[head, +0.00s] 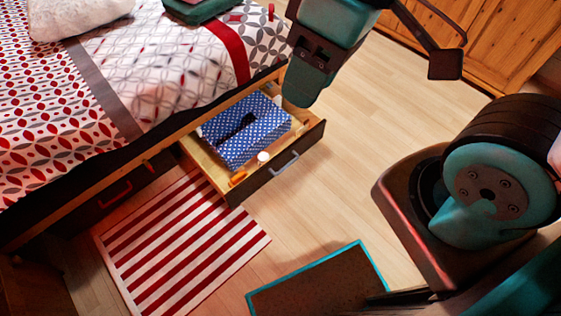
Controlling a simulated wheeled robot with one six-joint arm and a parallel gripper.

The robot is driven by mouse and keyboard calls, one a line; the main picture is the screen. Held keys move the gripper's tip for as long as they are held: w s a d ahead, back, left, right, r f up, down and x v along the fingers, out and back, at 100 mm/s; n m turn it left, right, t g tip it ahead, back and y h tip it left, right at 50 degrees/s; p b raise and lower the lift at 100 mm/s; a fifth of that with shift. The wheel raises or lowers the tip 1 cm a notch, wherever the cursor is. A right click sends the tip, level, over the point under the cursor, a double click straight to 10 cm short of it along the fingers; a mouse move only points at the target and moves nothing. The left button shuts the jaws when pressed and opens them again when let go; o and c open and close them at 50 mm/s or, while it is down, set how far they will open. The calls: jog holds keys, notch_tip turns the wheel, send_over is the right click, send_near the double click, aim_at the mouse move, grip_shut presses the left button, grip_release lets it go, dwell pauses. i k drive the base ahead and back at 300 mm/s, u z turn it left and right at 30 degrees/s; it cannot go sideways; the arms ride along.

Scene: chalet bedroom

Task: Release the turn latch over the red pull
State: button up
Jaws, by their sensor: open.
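The red pull (115,194) is on the dark front of a shut drawer under the bed, at the left. A small reddish piece (148,165) shows on the bed frame up and right of the pull; it may be the turn latch, but it is too small and dark to tell how it is turned. My gripper (445,63) is at the top, right of the bed, far from the red pull. It is open and partly hidden by my own arm, with one dark finger showing. I see nothing held in it.
A second drawer (233,196) with a grey handle stands pulled out. It holds a blue patterned box (245,128), a white item and an orange item. A red-striped rug (180,245) lies before the shut drawer. A teal-edged brown mat (320,287) lies nearer. Wood floor is clear at centre right.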

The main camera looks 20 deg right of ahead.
aim_at(148, 164)
jog(key=k, duration=0.65)
jog(key=u, duration=0.5)
jog(key=i, duration=0.55)
jog(key=u, duration=0.8)
jog(key=i, duration=1.25)
jog(key=z, duration=0.15)
